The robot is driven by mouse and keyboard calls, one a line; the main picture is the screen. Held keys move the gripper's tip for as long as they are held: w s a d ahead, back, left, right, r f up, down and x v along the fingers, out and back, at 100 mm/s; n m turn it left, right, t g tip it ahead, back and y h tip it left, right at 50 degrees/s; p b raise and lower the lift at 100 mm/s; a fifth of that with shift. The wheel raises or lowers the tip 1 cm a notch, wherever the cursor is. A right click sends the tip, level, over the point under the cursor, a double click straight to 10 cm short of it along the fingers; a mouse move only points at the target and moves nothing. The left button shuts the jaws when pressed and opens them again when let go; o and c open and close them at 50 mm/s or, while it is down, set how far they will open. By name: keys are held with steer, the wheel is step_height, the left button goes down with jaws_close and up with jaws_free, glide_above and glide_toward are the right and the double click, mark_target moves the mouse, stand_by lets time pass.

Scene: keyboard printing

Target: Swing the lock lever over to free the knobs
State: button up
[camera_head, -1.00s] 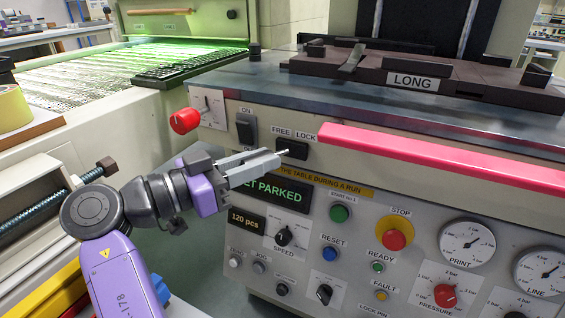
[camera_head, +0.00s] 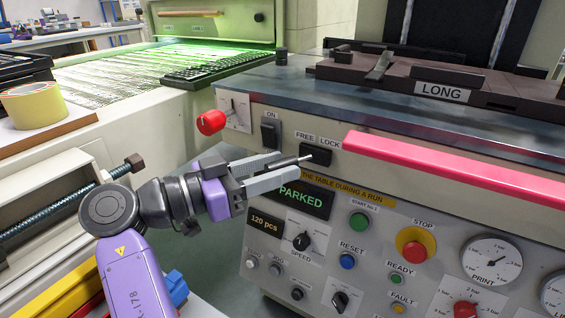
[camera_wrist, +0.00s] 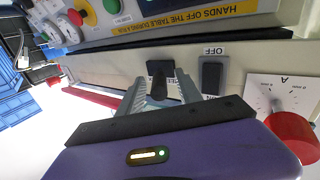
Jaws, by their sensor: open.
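The lock lever (camera_head: 317,156) is a small dark piece on the pale front panel under the FREE and LOCK labels. In the wrist view, where the panel appears upside down, the dark lever (camera_wrist: 159,80) stands between my two fingers. My gripper (camera_head: 297,160) is open at the lever, with purple housing and grey fingers. The fingers (camera_wrist: 160,88) lie on either side of the lever in the wrist view, and I cannot tell whether they touch it. A thin pale pin shows by the fingertips in the head view. The FREE label is partly hidden in the wrist view.
The pink rail (camera_head: 430,168) runs close to the right of the lever. The black ON/OFF switch (camera_head: 270,134) and red knob (camera_head: 211,122) lie to its left. Below are the PARKED display (camera_head: 302,197), green button (camera_head: 359,222) and red stop button (camera_head: 414,250).

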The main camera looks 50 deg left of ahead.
steer(key=s, duration=0.2)
steer(key=s+p, duration=0.1)
steer(key=s, duration=0.1)
steer(key=s+a, duration=0.1)
steer(key=s, duration=0.1)
steer(key=shift+p, duration=0.4)
